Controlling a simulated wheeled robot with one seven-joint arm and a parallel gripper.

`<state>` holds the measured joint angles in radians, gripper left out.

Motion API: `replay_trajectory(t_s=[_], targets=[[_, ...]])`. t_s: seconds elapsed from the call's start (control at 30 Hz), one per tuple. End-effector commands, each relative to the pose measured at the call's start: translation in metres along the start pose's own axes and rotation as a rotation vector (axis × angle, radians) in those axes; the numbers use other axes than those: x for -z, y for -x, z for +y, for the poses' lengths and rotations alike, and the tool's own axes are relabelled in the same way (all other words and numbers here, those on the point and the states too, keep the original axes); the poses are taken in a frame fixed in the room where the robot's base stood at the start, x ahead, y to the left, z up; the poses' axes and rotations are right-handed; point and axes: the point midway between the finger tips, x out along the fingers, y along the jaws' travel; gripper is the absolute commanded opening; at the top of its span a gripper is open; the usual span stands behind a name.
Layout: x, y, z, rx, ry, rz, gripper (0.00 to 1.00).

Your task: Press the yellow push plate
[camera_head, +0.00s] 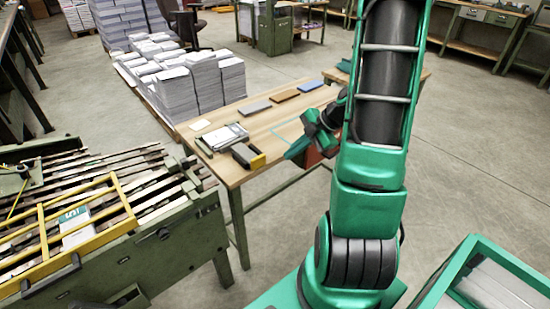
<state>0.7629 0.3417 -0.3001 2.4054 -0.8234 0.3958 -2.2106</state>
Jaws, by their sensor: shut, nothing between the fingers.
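A small yellow plate (257,161) sits at the right end of a dark device (243,154) near the front edge of the wooden table (232,171). It is the likely push plate. My gripper (291,153) is over the table's front part, a little to the right of the yellow plate and apart from it in the picture. It is shut and empty, its green fingers pointing left and down. How high it is above the tabletop is hard to tell. My arm hides part of the table's right side.
Papers and a clipboard-like stack (225,137) lie left of the device. A green machine with a yellow frame (122,204) stands left. Paper stacks (203,86) stand behind. Floor on the right is mostly clear.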

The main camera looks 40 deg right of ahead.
Motion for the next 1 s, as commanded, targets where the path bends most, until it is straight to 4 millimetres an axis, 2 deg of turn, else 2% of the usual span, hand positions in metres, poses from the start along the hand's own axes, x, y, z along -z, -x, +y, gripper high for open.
replay_trajectory(t_s=[0.17,0.57,0.8,1.0], targets=[[0.001,-0.025,-0.001,0.005,0.0,0.004,0.0],[0.001,-0.098,-0.001,0.004,-0.001,0.003,0.0],[0.0,-0.111,0.028,0.002,0.002,0.0,0.0],[0.001,-0.114,0.035,0.001,0.001,0.0,0.0]])
